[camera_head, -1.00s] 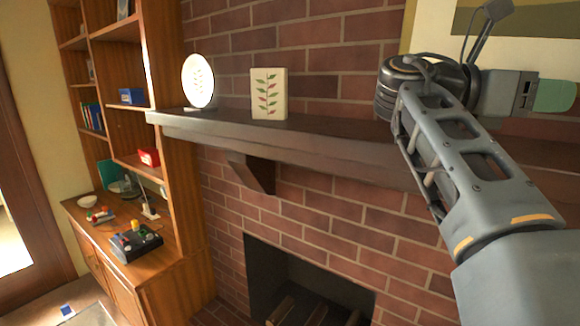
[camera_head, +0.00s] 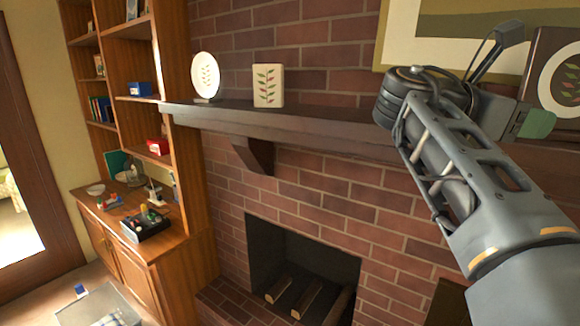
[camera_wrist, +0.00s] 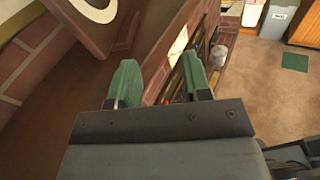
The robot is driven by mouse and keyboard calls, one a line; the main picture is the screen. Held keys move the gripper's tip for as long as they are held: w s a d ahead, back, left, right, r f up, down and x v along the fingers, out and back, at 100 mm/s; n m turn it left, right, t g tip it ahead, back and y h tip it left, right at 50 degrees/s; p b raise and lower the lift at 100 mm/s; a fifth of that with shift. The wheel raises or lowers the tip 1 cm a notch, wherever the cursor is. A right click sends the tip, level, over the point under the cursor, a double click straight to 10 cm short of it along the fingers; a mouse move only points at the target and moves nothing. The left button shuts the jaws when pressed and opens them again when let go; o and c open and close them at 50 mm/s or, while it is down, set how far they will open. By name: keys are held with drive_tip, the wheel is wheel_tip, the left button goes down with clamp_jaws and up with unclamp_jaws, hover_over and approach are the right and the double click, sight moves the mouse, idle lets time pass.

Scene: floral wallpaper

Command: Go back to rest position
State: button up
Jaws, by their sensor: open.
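My gripper (camera_wrist: 160,85) shows in the wrist view with its two green fingers apart and nothing between them. In the head view my arm reaches up at the right, and one green finger of the gripper shows beside a dark-framed picture above the mantel. The rest of the gripper is hidden behind the wrist there. In the wrist view the gripper is close to the dark mantel surface and a dark frame (camera_wrist: 110,25); I cannot tell whether they touch.
The dark mantel (camera_head: 290,125) runs along the brick wall and holds a white round plate (camera_head: 205,76) and a leaf-patterned block (camera_head: 268,86). A wooden bookcase (camera_head: 170,190) stands at the left. A fireplace (camera_head: 300,270) opens below. The wrist view shows open floor (camera_wrist: 260,85) at the right.

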drive_tip(key=w+a+f+m+t+y, duration=0.1)
drive_tip(key=a+f+m+t+y, duration=0.2)
drive_tip(key=f, duration=0.7)
drive_tip(key=w+a+f+m+t+y, duration=0.1)
drive_tip(key=a+f+t+y, duration=0.3)
drive_tip(key=f, duration=0.6)
drive_tip(key=s+a+f+m+y, duration=0.3)
drive_tip(key=a+f+m+y, duration=0.2)
drive_tip(key=f, duration=0.5)
drive_tip(key=s+a+f+m+y, duration=0.3)
drive_tip(key=a+f+m, duration=0.3)
drive_tip(key=f, duration=0.4)
drive_tip(key=shift+f+m+g+y+b, duration=0.25)
drive_tip(key=shift+m+g+y+b, duration=0.15)
drive_tip(key=shift+y, duration=0.5)
drive_tip(key=shift+s, duration=0.1)
